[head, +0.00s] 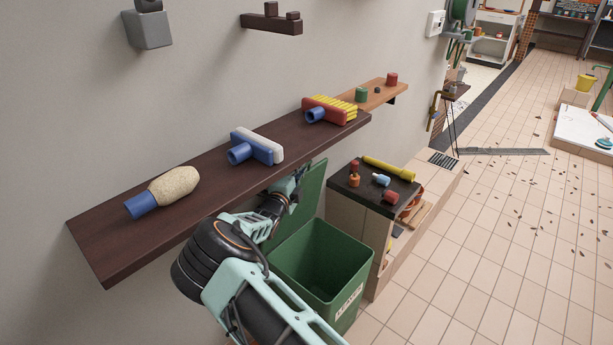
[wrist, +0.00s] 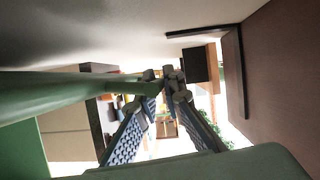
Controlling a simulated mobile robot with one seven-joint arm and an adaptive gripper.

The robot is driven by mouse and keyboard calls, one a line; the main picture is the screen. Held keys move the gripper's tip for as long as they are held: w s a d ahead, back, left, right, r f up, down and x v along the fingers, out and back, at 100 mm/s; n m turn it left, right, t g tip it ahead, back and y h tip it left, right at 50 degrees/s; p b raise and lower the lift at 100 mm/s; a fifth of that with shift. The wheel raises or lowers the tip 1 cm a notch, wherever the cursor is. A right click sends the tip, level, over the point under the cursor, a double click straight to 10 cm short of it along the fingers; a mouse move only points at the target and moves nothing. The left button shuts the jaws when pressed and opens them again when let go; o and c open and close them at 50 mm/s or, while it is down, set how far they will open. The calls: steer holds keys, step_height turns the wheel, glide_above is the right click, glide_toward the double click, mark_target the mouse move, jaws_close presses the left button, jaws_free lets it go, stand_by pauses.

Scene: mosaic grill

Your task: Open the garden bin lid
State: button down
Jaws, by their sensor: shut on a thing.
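The green garden bin (head: 353,300) stands on the floor below the dark wall shelf, and its dark inside shows from above. Its green lid (head: 314,192) is raised, standing nearly upright at the wall side of the opening. My gripper (head: 301,172) is at the lid's upper part, under the shelf's front edge, and partly hidden by my arm. In the wrist view, my gripper's fingertips (wrist: 167,86) are close together at the end of a green lid edge (wrist: 60,95) that comes in from the left. My gripper is shut on the lid.
The dark shelf (head: 95,225) hangs close above my arm and holds brushes (head: 256,147). A cabinet with a black top (head: 345,181) stands right beside the bin, with small bottles and a yellow cylinder (head: 388,168) on it. The tiled floor at right is open, with scattered leaves.

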steer(key=shift+w, duration=0.1)
stand_by(0.3)
steer(key=c, duration=2)
jaws_free()
steer(key=shift+c, duration=0.2)
steer(key=v, duration=1.2)
